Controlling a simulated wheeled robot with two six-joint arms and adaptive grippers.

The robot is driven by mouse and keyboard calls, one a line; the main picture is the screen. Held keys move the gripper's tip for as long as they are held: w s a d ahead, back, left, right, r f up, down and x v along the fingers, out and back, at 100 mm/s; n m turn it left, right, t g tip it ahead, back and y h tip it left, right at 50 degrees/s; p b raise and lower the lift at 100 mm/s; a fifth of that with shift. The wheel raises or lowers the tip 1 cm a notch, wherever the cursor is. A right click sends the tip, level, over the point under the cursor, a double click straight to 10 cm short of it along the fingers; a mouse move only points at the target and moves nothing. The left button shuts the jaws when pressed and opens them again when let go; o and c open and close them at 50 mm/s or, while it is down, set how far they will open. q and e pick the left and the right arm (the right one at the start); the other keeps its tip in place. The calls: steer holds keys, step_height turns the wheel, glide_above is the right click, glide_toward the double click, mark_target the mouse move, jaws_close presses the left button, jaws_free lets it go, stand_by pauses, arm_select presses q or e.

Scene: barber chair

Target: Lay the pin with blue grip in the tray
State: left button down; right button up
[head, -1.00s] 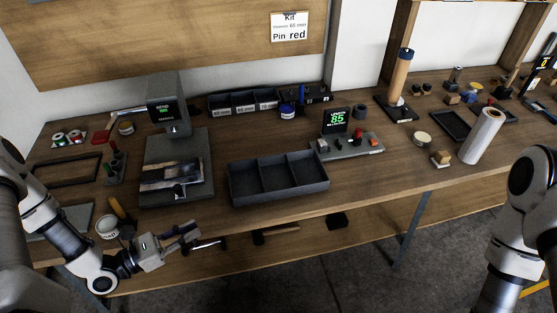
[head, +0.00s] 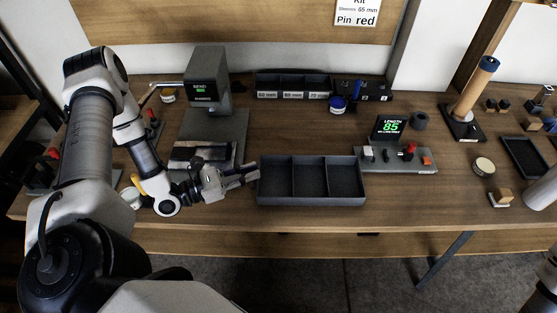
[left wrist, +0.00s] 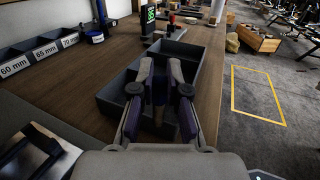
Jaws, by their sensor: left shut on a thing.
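The tray (head: 312,203) is dark grey with three empty-looking compartments, near the front of the bench. It also shows ahead of the fingers in the left wrist view (left wrist: 112,98). My left gripper (head: 254,172) is at the tray's left side, its fingertips close to the left wall. My right gripper is out of view.
A black rack (head: 372,97) at the back holds an upright blue item (head: 357,90), next to a blue jar (head: 337,103). A grey bending press (head: 207,85) stands behind my left arm. A length gauge (head: 388,128) stands right of the tray. Bare bench lies in front.

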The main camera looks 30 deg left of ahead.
arm_select(q)
steer(key=w+d+f+b, duration=0.1)
steer(key=w+b, duration=0.1)
steer(key=w+d+f+b, duration=0.1)
steer(key=w+f+b, duration=0.1)
steer(key=w, duration=0.1)
steer(key=w+f+b, duration=0.2)
steer(key=shift+w+d+b, duration=0.3)
steer(key=shift+d, duration=0.1)
steer(key=shift+r, duration=0.25)
steer(key=shift+f, duration=0.1)
steer(key=c, duration=1.6)
jaws_free()
steer(key=shift+f, duration=0.1)
steer(key=o, duration=0.4)
